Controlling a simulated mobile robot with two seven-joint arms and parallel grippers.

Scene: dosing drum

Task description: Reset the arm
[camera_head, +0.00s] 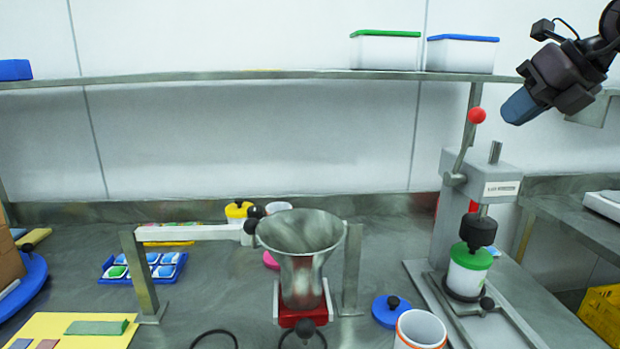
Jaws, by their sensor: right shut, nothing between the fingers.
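My right gripper (521,106) is raised at the upper right of the head view, above the level of the press and in front of the back wall. Its blue fingers are together, and nothing is held. My right arm comes in from the top right corner. My left gripper does not show. A metal funnel-shaped drum (300,240) stands in a frame on the steel table (215,290), apart from the gripper.
A lever press (480,170) with a red knob holds a green-lidded white container (467,272). A shelf (250,77) carries two lidded boxes (385,50). A white cup (420,330) and blue lid (391,310) lie near the front. A blue tray (112,280) sits left.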

